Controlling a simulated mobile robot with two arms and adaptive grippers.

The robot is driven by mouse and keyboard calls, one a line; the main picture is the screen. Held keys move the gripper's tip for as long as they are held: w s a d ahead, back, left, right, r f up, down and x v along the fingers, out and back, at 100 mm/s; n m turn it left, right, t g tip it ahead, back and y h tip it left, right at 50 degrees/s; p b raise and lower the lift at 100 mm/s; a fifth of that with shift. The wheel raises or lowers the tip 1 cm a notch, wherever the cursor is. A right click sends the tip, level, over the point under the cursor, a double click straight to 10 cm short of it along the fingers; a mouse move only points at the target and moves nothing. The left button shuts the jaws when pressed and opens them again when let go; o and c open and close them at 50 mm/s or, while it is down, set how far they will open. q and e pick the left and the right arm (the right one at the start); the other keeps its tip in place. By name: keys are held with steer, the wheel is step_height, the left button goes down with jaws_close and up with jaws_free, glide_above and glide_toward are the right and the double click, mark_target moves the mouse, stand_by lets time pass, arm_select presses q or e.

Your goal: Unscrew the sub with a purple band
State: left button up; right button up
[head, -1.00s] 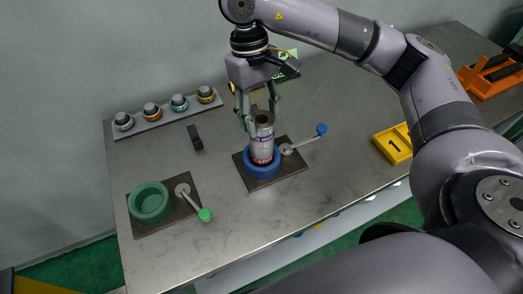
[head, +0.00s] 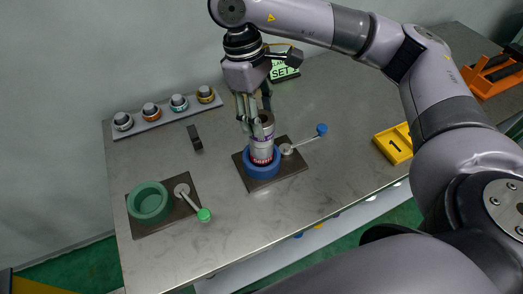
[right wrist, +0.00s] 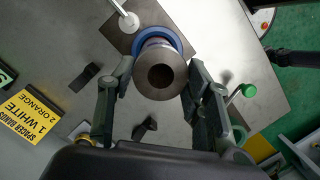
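The sub (head: 262,148) is a grey upright cylinder with a purple band near its upper part and a red strip low down. It stands in the blue ring vise (head: 262,171) on a dark plate. In the right wrist view I look down on the sub's open, dark-bored top (right wrist: 160,72). My right gripper (head: 256,115) points down over the sub, with a finger on either side of its upper end. In the right wrist view the fingers (right wrist: 160,80) flank the rim with what look like narrow gaps. My left gripper is not in view.
A blue-knobbed handle (head: 321,129) sticks out right of the blue vise. A green vise (head: 150,203) with a green-knobbed handle (head: 204,215) stands front left, empty.

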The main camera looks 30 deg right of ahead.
steer(key=o, duration=0.4)
steer(key=shift+c, duration=0.2)
